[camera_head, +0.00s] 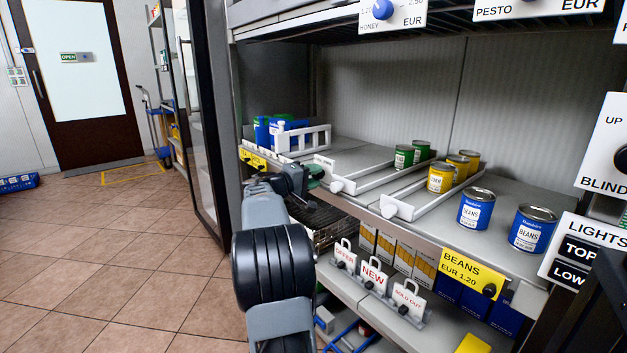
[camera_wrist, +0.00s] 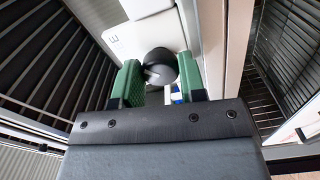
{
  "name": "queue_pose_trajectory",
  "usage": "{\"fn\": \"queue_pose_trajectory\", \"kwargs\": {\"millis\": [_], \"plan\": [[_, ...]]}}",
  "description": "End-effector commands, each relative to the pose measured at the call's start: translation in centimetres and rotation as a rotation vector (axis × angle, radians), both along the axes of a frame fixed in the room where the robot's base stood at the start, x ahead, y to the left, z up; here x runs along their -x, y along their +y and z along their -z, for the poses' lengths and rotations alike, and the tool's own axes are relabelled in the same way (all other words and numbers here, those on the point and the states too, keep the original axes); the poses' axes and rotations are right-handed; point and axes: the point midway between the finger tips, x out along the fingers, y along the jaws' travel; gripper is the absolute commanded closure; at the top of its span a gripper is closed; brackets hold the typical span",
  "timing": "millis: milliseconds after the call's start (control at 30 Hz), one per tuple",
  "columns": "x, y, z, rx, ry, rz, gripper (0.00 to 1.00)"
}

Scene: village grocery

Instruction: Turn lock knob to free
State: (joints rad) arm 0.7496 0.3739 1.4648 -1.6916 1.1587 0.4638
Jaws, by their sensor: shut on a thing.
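In the wrist view, a round black knob (camera_wrist: 160,66) sits between the two green finger pads of my gripper (camera_wrist: 158,78). It stands in front of a white plate (camera_wrist: 131,36) with partly hidden dark lettering. My gripper is shut on this knob. In the head view, my gripper (camera_head: 312,178) is at the left front of the can shelf, close to its edge. The knob is hidden there behind my gripper and arm. I cannot read which position the knob points to.
White sliding trays (camera_head: 375,170) with green and yellow cans lie right of my gripper. Blue bean cans (camera_head: 476,208) stand further right. A white rack (camera_head: 303,139) is behind. Small signs (camera_head: 374,276) stand below. A dark door frame (camera_head: 205,110) is at left; the floor beyond is open.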

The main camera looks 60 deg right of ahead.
Motion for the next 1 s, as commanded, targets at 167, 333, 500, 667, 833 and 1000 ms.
{"fn": "queue_pose_trajectory", "kwargs": {"millis": [167,333,500,667,833,1000], "plan": [[0.1,0.0,0.1,-0.003,-0.003,0.002,0.86],[0.1,0.0,0.1,-0.003,-0.003,0.002,0.60],[0.0,0.0,0.1,-0.002,-0.003,0.002,0.44],[0.0,0.0,0.0,0.000,-0.002,0.001,0.37],[0.0,0.1,0.0,-0.001,-0.001,0.000,0.37],[-0.6,1.6,-0.2,0.000,-0.002,-0.002,0.37]]}}
